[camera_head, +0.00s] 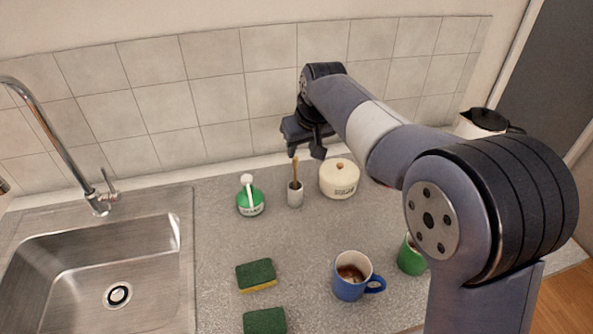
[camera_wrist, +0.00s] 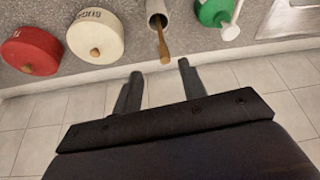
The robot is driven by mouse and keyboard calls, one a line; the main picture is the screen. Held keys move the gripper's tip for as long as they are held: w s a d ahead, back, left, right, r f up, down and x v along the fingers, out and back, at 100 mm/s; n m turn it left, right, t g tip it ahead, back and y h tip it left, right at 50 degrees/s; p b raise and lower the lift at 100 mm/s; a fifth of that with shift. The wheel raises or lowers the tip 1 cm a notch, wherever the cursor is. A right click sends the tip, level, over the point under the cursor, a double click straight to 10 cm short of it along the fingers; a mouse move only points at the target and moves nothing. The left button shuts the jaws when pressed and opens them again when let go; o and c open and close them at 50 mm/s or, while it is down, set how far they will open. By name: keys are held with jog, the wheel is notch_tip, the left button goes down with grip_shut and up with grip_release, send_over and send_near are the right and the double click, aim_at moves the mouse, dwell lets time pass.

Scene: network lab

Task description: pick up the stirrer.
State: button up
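The stirrer (camera_head: 294,170) is a thin wooden stick standing upright in a small grey-white cup (camera_head: 295,197) near the back of the counter. In the wrist view the stirrer (camera_wrist: 163,42) leans out of the cup (camera_wrist: 155,10) toward my gripper. My gripper (camera_head: 305,154) is above the cup, close to the stirrer's top. In the wrist view my gripper (camera_wrist: 160,82) has its two fingers apart with nothing between them. The stirrer's tip lies just beyond the fingertips, between their lines. The stirrer's lower end is hidden in the cup.
A green bottle with a white top (camera_head: 250,198) stands left of the cup, and a cream lidded jar (camera_head: 339,179) right. A red jar (camera_wrist: 31,52) is beyond it. A blue mug (camera_head: 350,286), green mug (camera_head: 410,258) and sponges (camera_head: 256,273) are nearer. The tiled wall (camera_head: 215,80) is close behind.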

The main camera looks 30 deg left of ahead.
aim_at(296, 158)
jog(key=x, duration=0.2)
jog(key=p+x, duration=0.1)
jog(key=x, duration=0.2)
jog(key=p+x, duration=0.1)
jog(key=x, duration=0.1)
jog(key=shift+s+a+f, duration=0.1)
jog(key=shift+a+f, duration=0.05)
jog(key=shift+a, duration=0.25)
jog(key=shift+c, duration=0.2)
grip_shut()
